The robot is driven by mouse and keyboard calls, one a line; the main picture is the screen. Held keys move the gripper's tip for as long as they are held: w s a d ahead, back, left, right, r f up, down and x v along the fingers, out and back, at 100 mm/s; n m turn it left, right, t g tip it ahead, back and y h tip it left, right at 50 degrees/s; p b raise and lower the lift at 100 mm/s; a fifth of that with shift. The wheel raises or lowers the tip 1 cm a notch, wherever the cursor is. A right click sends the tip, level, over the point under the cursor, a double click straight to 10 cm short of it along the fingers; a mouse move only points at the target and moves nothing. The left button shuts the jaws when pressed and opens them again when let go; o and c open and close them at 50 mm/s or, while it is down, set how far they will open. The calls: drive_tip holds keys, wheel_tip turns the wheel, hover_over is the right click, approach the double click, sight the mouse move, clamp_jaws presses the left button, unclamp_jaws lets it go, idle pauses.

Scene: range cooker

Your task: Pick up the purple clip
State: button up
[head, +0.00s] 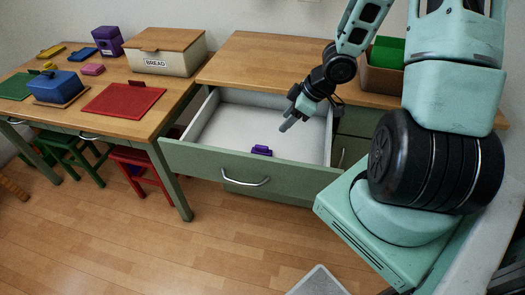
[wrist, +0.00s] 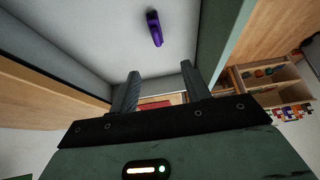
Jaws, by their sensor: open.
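The purple clip (head: 261,150) lies on the white floor of the open drawer (head: 216,164), near its front panel. In the wrist view the clip (wrist: 155,28) lies beyond my fingertips, a little left of the middle between them. My gripper (head: 288,122) is over the drawer, above and to the right of the clip in the head view, pointing down and left. In the wrist view its two fingers (wrist: 160,72) stand apart with nothing between them.
The drawer's walls surround the clip. The wooden counter (head: 260,58) is above the drawer. At left, a table holds a bread box (head: 166,62), a red mat (head: 122,100) and a blue butter-dish-like box (head: 56,86). A brown bin (head: 379,80) with something green stands at right.

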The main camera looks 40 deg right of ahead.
drive_tip(key=b, duration=0.7)
approach(264, 146)
drive_tip(key=x, duration=0.5)
drive_tip(key=shift+s+a, duration=0.15)
drive_tip(key=shift+a, duration=0.2)
drive_tip(key=shift+d+b+x, duration=0.15)
drive_tip(key=shift+b+x, duration=0.4)
drive_tip(key=shift+x, duration=1.05)
drive_tip(key=shift+d+b+x, duration=0.15)
drive_tip(key=shift+b+x, duration=0.35)
drive_tip(key=shift+x, duration=1.1)
clamp_jaws()
